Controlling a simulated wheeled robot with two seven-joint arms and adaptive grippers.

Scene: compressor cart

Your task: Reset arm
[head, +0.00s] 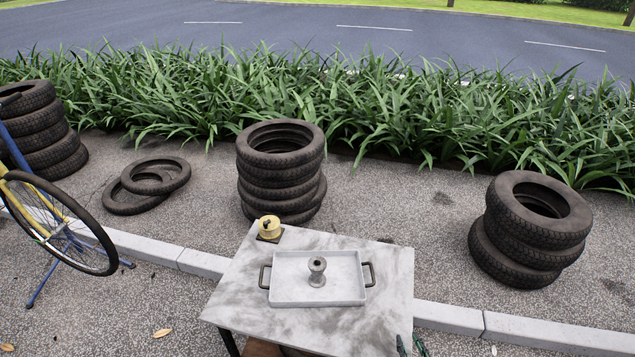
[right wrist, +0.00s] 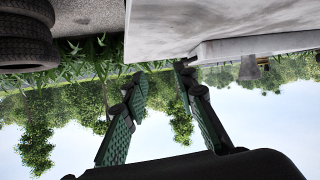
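A pale rectangular tray (head: 290,290) with two dark side handles lies on the marble-topped cart (head: 240,300). A grey metal spool-shaped part (head: 317,271) stands upright in the tray. A small yellow round part (head: 269,227) sits on a dark square base at the cart's far left corner. My right gripper (head: 412,346) shows only its green fingertips at the cart's near right edge. In the upside-down right wrist view its fingers (right wrist: 160,78) are apart with nothing between them. The cart edge and tray (right wrist: 220,48) are close by. My left gripper is not in view.
Stacks of tires stand behind the cart (head: 280,170), at the right (head: 530,230) and at the far left (head: 45,130). Loose tires (head: 147,185) lie on the ground. A yellow bicycle (head: 50,225) on a blue stand is at the left. A kerb runs past the cart.

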